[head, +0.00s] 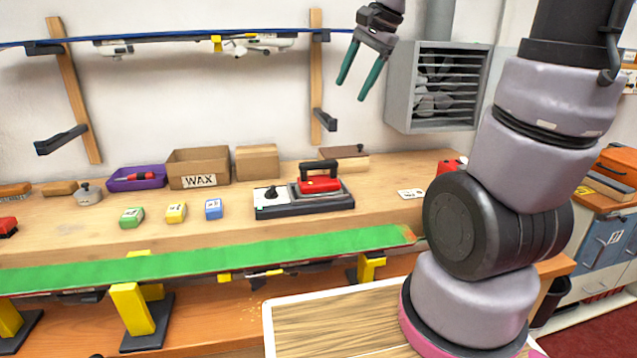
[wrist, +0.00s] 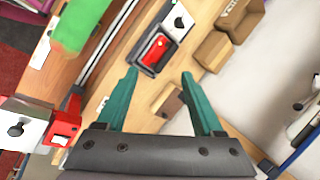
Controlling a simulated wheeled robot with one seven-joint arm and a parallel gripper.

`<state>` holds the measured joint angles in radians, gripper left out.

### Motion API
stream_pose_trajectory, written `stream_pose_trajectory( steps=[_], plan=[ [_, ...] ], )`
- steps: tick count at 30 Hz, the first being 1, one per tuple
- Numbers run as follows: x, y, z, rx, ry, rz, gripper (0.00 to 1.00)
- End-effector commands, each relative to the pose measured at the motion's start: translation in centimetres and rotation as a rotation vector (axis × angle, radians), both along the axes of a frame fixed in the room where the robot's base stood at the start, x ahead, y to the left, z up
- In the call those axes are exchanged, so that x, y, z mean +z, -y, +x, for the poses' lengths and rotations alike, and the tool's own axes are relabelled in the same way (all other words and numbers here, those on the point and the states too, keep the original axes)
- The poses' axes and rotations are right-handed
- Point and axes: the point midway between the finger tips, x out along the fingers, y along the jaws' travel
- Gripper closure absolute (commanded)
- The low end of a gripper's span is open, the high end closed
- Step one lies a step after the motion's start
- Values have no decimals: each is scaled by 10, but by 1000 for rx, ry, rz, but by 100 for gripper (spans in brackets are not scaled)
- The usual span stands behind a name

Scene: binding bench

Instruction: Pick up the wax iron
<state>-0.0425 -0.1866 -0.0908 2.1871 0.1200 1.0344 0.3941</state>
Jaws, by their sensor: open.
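The wax iron (head: 319,180) is red with a black handle. It rests on a dark stand (head: 335,203) with a white control plate and black knob on its left, on the wooden bench. It also shows in the wrist view (wrist: 152,53), beyond the fingertips. My gripper (head: 356,87) is open and empty, with two green fingers pointing down. It is high above the bench, up and to the right of the iron. In the wrist view my gripper (wrist: 161,74) has its fingers wide apart with nothing between them.
A green ski (head: 200,260) lies on yellow supports along the bench's front. Wax blocks (head: 176,212), a WAX box (head: 198,168), a purple tray (head: 136,179) and a cardboard box (head: 257,161) stand left of the iron. A grey vent (head: 440,85) is on the wall right of my gripper.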

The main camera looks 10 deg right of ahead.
Motion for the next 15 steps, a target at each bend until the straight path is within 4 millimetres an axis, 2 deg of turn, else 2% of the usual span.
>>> stream_pose_trajectory(
  steps=[1,3,9,15],
  plan=[
    [-13,-1,19,-49,-59,26,31],
    [-30,-2,42,-126,-132,62,31],
    [-88,-5,100,-340,-333,134,31],
    [-136,-6,133,-489,-464,163,31]
  ],
)
